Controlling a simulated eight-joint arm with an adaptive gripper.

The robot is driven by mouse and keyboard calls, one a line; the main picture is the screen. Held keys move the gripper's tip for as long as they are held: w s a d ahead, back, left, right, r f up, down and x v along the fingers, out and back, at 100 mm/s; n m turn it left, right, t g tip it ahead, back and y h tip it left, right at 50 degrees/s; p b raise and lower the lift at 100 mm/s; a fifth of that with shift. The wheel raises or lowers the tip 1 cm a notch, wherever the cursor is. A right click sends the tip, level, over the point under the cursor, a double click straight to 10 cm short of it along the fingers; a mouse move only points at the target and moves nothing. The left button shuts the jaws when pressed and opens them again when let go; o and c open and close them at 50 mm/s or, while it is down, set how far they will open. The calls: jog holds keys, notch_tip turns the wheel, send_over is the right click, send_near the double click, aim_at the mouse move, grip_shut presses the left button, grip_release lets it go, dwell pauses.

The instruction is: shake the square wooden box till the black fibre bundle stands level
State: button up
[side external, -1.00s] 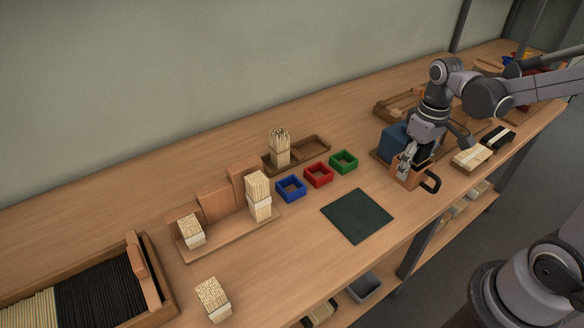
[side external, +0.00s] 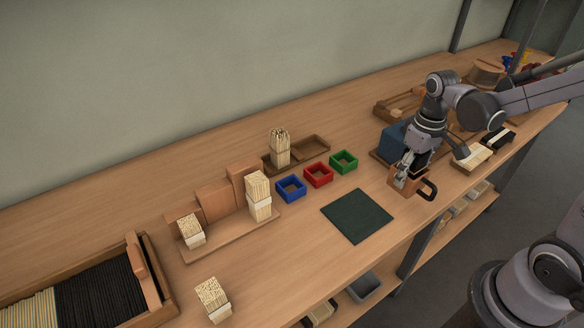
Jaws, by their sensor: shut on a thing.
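The square wooden box (side external: 405,185), orange-brown with a dark loop handle (side external: 430,191), is at the right part of the bench, near its front edge. My gripper (side external: 404,170) points down at the box and is shut on it. The inside of the box is mostly covered by my fingers, so I cannot make out the black fibre bundle or whether its top is level. I cannot tell whether the box touches the bench.
A dark green mat (side external: 357,215) lies to the left of the box. Blue (side external: 291,188), red (side external: 318,174) and green (side external: 344,161) trays stand behind the mat. A blue block (side external: 391,142) is close behind my gripper. A trough of black fibres (side external: 100,297) is far left.

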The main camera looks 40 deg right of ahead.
jog(key=shift+r, duration=1.35)
